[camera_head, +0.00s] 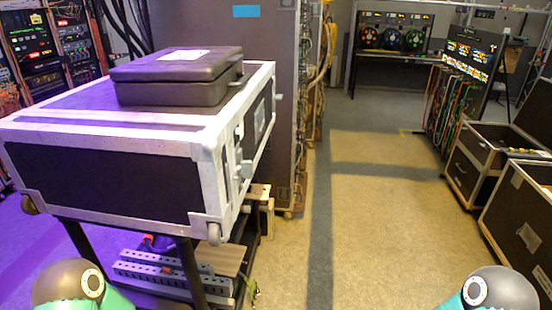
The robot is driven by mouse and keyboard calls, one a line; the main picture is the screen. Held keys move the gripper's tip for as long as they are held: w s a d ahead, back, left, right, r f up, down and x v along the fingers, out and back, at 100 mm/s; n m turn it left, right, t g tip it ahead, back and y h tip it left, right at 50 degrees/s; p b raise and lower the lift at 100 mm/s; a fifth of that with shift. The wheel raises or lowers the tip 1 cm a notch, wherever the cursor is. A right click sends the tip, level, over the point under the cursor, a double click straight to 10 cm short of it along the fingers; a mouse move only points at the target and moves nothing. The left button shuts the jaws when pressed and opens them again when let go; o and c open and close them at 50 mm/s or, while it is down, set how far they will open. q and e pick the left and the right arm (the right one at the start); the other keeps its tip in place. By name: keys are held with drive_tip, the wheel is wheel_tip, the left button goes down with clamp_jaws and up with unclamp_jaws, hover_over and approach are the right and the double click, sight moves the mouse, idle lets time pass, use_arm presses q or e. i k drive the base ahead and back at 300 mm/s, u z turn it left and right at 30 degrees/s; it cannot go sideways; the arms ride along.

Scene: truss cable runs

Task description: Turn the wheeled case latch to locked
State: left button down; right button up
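A large black flight case (105,180) with pale metal edges stands at the left, raised on a dark frame. Small caster-like parts show at its lower corners. On its right-hand side, seen at a steep angle, is pale metal latch hardware (244,165); I cannot tell whether it is locked or unlocked. A closed dark grey case (180,93) with a white label lies on top. Only rounded dark and teal parts of my arms show at the bottom left and bottom right. Neither gripper is in view, and nothing of mine touches the case.
Power strips (165,275) and a wooden board lie on a low shelf under the case. A tall grey cabinet (240,45) stands behind it. Open black cases (525,215) stand at the right. The tan floor (375,220) between is clear.

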sight(246, 167)
drive_tip(key=z, duration=0.1)
drive_tip(key=i, duration=0.9)
drive_tip(key=u, duration=0.45)
